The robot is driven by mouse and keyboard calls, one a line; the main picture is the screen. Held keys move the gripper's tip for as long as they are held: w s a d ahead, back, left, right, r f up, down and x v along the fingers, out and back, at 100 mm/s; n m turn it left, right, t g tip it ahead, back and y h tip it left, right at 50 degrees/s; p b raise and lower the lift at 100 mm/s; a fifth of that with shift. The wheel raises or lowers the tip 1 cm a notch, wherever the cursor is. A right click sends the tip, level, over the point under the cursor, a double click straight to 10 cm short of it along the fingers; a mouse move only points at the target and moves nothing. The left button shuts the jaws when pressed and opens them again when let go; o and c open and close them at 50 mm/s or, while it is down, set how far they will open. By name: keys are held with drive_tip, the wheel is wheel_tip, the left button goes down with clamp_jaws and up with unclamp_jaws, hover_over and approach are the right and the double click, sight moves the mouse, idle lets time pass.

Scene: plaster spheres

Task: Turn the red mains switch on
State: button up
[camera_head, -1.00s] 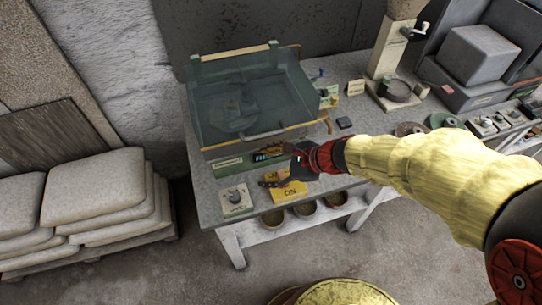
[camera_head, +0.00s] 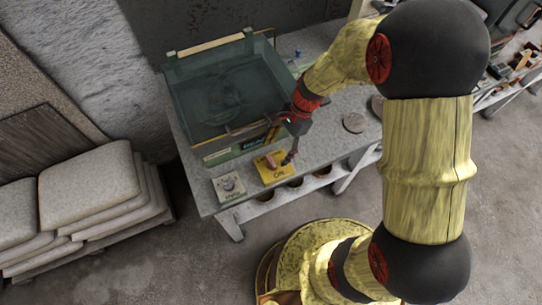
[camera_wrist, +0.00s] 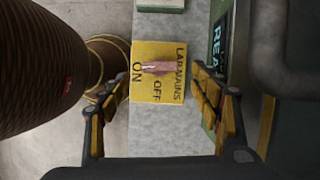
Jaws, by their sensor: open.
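The yellow mains box (camera_head: 273,173) lies near the front edge of the bench. The lever also shows in the head view (camera_head: 270,160). My gripper (camera_head: 289,159) is over the box's right side, pointing down. In the wrist view its fingers (camera_wrist: 155,92) are spread apart, one either side of the box, with nothing between them gripped.
A glass-walled tank (camera_head: 225,92) stands just behind the box, close to my gripper. A grey box with a dial (camera_head: 229,186) sits to the left. Bowls (camera_head: 296,182) are on the shelf below. Stacked sacks (camera_head: 90,190) lie left of the bench.

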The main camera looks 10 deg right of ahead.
sight(271, 161)
drive_tip(key=b+x, duration=0.1)
drive_tip(key=x, duration=0.4)
drive_tip(key=shift+a+f, duration=0.15)
drive_tip(key=c, duration=0.3)
drive_tip(key=c, duration=0.7)
drive_tip(key=shift+c, duration=0.8)
drive_tip(key=shift+s+m+p, duration=0.1)
drive_tip(key=shift+m+p, duration=0.2)
drive_tip(key=shift+m, duration=0.3)
drive_tip(key=o, duration=1.2)
drive_tip(key=shift+c, duration=0.2)
